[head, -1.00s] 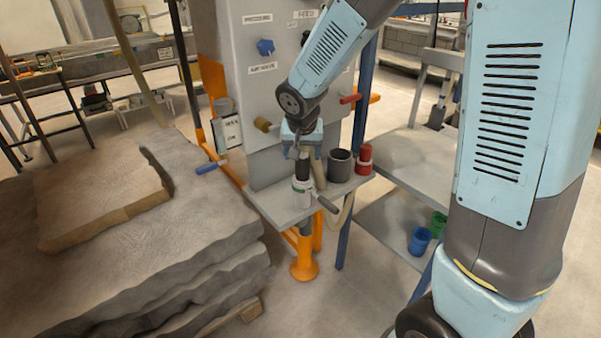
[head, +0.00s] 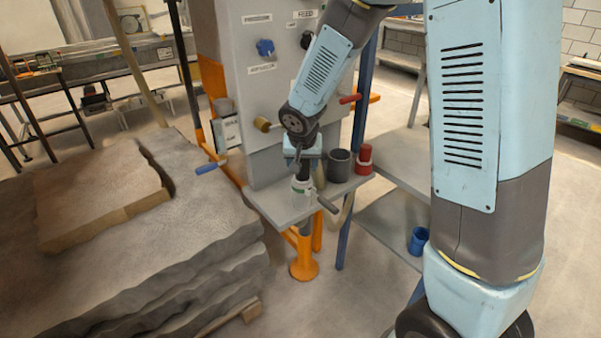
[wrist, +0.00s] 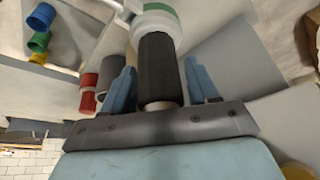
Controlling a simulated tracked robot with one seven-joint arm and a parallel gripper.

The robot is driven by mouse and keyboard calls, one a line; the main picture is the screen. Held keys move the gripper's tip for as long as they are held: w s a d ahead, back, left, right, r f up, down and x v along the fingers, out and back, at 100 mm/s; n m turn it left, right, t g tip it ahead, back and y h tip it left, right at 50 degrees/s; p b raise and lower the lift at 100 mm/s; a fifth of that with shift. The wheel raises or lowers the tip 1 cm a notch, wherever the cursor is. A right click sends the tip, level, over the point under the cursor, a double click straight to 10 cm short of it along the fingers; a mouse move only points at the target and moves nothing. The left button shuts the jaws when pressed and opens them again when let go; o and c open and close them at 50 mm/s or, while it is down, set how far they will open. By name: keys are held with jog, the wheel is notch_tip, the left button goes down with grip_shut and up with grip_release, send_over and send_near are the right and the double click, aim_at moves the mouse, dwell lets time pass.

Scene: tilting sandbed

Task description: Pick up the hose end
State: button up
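The hose end looks to be the dark ribbed cylinder (wrist: 159,68) with a white and green collar (wrist: 160,18) in the wrist view. In the head view the white and green collar (head: 301,186) stands on the small grey shelf (head: 268,205), and my gripper hides much of the dark part above it. My gripper (head: 303,163) is over it, pointing down. In the wrist view its two blue fingers (wrist: 160,88) stand on either side of the dark cylinder. A narrow gap shows on each side, so the gripper is open.
On the shelf, a dark grey cup (head: 339,166) and a red cup (head: 364,158) stand close to the right of my gripper. A dark lever (head: 327,204) sticks out at the front. The grey panel (head: 270,95) with knobs rises behind. Layered stone slabs (head: 150,240) lie left.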

jog(key=c, duration=1)
jog(key=shift+c, duration=0.2)
